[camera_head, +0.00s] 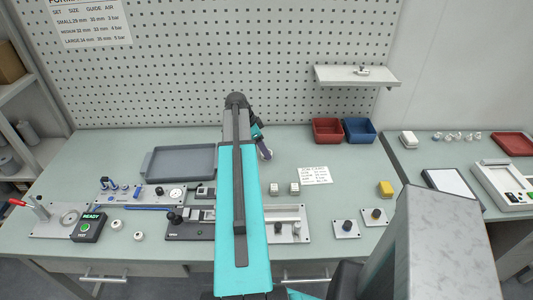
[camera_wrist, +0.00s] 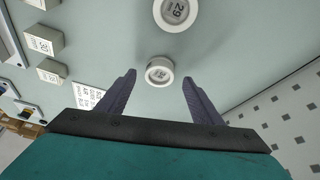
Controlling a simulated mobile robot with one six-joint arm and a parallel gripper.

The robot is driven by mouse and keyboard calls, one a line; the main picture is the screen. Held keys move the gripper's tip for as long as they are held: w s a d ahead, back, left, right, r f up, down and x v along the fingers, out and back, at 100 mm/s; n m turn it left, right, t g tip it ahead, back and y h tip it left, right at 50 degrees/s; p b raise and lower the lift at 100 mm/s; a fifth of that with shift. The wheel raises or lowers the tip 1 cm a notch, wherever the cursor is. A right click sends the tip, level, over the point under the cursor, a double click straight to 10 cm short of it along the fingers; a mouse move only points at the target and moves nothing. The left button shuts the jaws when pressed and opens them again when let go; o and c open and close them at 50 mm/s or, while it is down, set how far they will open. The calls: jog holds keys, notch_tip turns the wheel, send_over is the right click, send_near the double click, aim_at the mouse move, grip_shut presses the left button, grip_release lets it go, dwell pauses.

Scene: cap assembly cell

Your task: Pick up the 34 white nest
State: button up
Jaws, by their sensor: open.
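In the wrist view, a small round white piece (camera_wrist: 160,72) with a dark number on top shows between my fingertips. The number is too small to read surely; it may be the 34 nest. A larger round white piece (camera_wrist: 175,12) marked 29 lies beyond it at the top edge. My gripper (camera_wrist: 159,77) is open, one dark finger on each side of the smaller piece in the picture; I cannot tell the height gap. In the head view my gripper (camera_head: 264,150) is partly hidden behind my arm, and neither piece can be made out there.
White blocks (camera_wrist: 43,38) and a printed sheet (camera_wrist: 88,95) lie at the left in the wrist view. In the head view, a grey tray (camera_head: 180,178) is left of my arm; red (camera_head: 327,131) and blue bins (camera_head: 359,131) stand at the back right. A pegboard (camera_head: 290,50) closes the back.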

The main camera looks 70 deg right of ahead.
jog(key=shift+x, duration=0.9)
jog(key=c, duration=1.1)
jog(key=shift+c, duration=0.2)
jog(key=shift+r, duration=0.25)
